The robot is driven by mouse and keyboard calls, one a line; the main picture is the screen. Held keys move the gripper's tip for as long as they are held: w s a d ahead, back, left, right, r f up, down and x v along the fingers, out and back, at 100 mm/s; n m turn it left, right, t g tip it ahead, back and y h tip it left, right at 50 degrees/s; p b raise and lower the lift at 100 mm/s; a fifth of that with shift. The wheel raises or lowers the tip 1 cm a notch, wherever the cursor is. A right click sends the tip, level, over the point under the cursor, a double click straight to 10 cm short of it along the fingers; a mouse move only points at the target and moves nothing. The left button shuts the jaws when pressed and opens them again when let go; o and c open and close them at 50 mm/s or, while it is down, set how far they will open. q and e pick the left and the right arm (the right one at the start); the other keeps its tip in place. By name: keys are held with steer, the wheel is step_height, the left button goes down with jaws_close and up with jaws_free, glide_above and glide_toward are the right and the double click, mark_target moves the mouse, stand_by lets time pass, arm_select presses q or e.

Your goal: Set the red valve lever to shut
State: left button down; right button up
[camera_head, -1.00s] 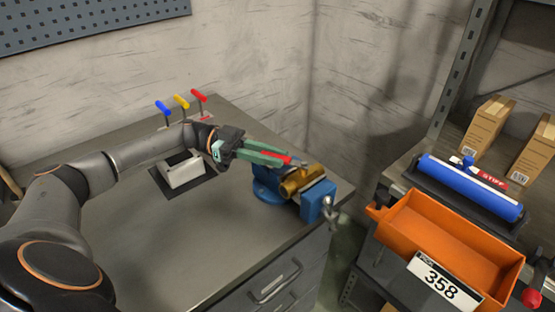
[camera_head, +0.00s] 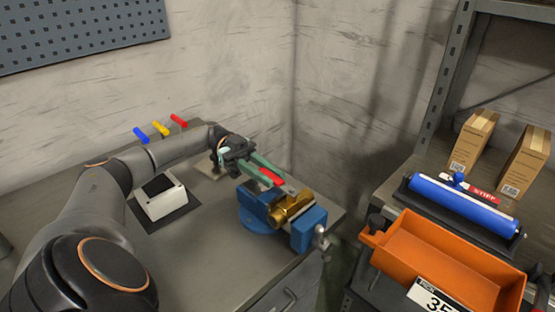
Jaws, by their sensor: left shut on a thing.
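A brass valve (camera_head: 286,210) is clamped in a blue vise (camera_head: 309,228) near the right edge of the workbench. Its red lever (camera_head: 270,178) lies above the valve body and points back toward my left gripper (camera_head: 268,173). The gripper's green fingers are shut on the red lever, one along each side. The fingers hide part of the lever, and its exact angle to the valve body is hard to tell. My right gripper is not in view.
Blue, yellow and red handles (camera_head: 160,129) stand at the bench's back. A white box (camera_head: 165,203) sits on a dark mat left of the vise. An orange bin (camera_head: 430,262), blue roller (camera_head: 462,202) and cartons (camera_head: 473,140) occupy the right shelf. The front bench is mostly clear.

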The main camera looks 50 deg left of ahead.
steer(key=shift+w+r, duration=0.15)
arm_select(q)
steer(key=c, duration=1.2)
jaws_free()
steer(key=shift+d, duration=0.1)
steer(key=o, duration=0.5)
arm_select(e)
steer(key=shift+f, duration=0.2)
arm_select(q)
step_height(320, 180, up, 3)
steer(key=shift+f, duration=0.1)
steer(key=shift+s+d+r+p, duration=0.85)
steer(key=shift+s+d+r, duration=4.1)
steer(key=shift+r, duration=0.2)
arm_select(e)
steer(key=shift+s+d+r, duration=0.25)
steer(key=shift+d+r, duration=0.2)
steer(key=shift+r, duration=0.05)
